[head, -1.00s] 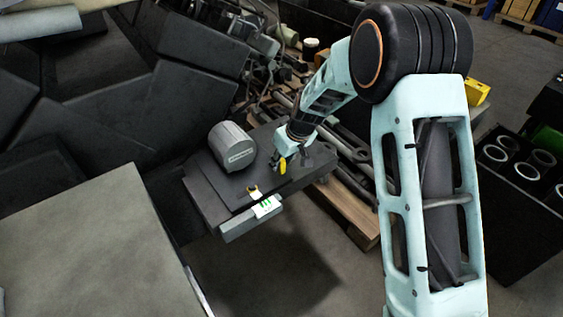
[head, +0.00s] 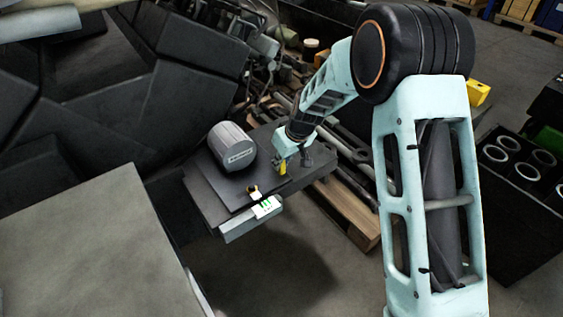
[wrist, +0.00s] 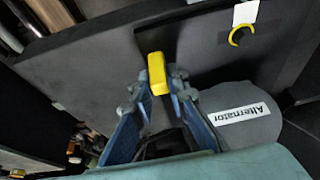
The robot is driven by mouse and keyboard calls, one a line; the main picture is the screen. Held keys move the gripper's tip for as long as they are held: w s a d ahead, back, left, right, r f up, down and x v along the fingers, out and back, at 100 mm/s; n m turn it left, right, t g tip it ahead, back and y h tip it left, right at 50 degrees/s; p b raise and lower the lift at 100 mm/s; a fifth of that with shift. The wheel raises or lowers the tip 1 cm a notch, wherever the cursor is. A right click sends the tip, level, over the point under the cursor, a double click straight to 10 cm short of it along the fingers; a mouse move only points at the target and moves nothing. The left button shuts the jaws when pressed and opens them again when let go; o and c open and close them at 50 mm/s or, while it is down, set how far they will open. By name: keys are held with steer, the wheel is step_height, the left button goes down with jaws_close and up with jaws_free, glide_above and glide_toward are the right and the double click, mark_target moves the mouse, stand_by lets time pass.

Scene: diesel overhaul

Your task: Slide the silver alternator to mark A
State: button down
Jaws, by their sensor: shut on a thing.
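The silver alternator (head: 232,147) lies on a thin dark plate (head: 226,189) on top of a dark table. In the wrist view the alternator (wrist: 240,115) is at the right, with its "Alternator" label showing. My gripper (head: 284,165) is right of the alternator, apart from it. In the wrist view my gripper (wrist: 158,80) is shut on a small yellow block (wrist: 158,73) at the plate's edge; whether the block is fixed to the plate is unclear. A yellow ring (wrist: 240,36) lies by a white tag (wrist: 246,13). I cannot make out mark A.
A white label with green marks (head: 266,207) is on the table's front edge. A pallet (head: 345,212) with metal parts stands right of the table. A grey-topped bench (head: 90,245) is at the lower left. A dark box with rings (head: 510,185) is at the right.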

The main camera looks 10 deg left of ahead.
steer(key=shift+s+a, duration=0.15)
steer(key=shift+s, duration=0.05)
steer(key=c, duration=1.9)
jaws_free()
steer(key=shift+r, duration=0.1)
steer(key=v, duration=1.1)
steer(key=shift+s+d+r, duration=0.1)
steer(key=shift+d+r, duration=0.15)
steer(key=shift+r, duration=0.1)
